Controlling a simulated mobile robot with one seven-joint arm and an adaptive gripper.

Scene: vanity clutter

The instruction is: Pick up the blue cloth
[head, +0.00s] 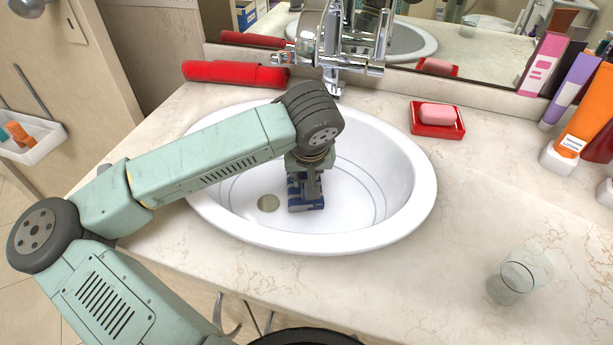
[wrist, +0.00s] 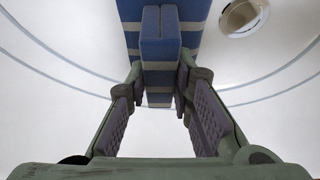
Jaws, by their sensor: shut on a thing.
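The blue cloth (head: 306,200) is a folded blue piece with grey stripes inside the white sink basin (head: 400,200). In the wrist view the blue cloth (wrist: 160,45) stands between the fingers and runs up to the top edge of the picture. My gripper (head: 306,185) points down into the basin at the cloth. In the wrist view my gripper (wrist: 162,95) has a finger on each side of the cloth's raised fold and is shut on it. Part of the cloth is hidden behind the gripper in the head view.
A chrome faucet (head: 335,50) rises behind the basin. A red rolled towel (head: 235,75) lies behind left, a red soap dish (head: 437,130) right. A clear glass (head: 518,277) stands front right; bottles (head: 572,90) crowd the far right.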

